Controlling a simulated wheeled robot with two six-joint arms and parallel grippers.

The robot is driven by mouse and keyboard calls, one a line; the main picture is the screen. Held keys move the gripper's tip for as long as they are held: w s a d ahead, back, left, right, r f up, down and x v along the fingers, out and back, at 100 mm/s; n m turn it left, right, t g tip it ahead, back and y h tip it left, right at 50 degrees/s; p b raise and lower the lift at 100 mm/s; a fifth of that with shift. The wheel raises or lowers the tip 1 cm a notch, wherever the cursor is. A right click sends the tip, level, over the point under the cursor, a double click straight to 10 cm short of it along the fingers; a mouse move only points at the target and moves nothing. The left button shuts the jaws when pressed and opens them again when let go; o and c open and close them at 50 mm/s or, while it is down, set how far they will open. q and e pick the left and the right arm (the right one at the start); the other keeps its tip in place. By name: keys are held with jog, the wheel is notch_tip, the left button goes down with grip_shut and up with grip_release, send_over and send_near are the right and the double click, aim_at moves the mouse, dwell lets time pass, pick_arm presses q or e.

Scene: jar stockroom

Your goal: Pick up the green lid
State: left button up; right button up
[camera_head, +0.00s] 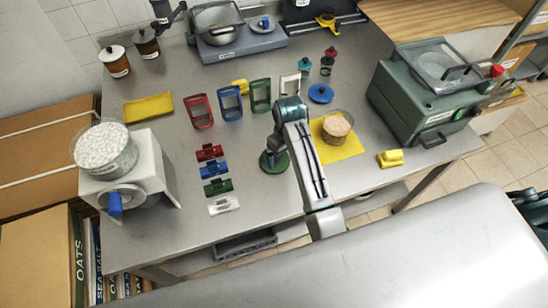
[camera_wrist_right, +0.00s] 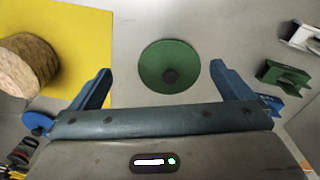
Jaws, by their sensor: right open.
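The green lid (camera_head: 282,164) lies flat on the grey table, left of the yellow mat. In the right wrist view the lid (camera_wrist_right: 155,58) is a round green disc with a dark knob, flat on the table and unobstructed. My right gripper (camera_head: 274,142) is above the lid and partly covers it in the head view. In the wrist view my right gripper (camera_wrist_right: 160,74) is open and empty, with one blue finger on each side of the lid, apart from it. My left gripper is not in view.
Red, blue, green and white clips (camera_head: 218,187) form a row to the left. A green machine (camera_head: 410,100) stands right. The table in front of the lid is clear.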

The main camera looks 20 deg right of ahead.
jog(key=w+a+r, duration=0.3)
jog(key=w, duration=0.1)
jog(key=p, duration=0.2)
send_over(275, 159)
jog(key=w, duration=0.1)
jog(key=shift+n, duration=0.4)
notch_tip(275, 159, down, 5)
jog(key=shift+d, duration=0.1)
jog(key=shift+f+p, duration=0.35)
jog(key=shift+f, duration=0.15)
notch_tip(275, 159, down, 3)
jog(key=shift+f+p, duration=0.15)
jog(key=shift+p, duration=0.55)
jog(key=shift+w+f, duration=0.1)
jog(key=shift+f, duration=0.45)
jog(key=c, duration=0.6)
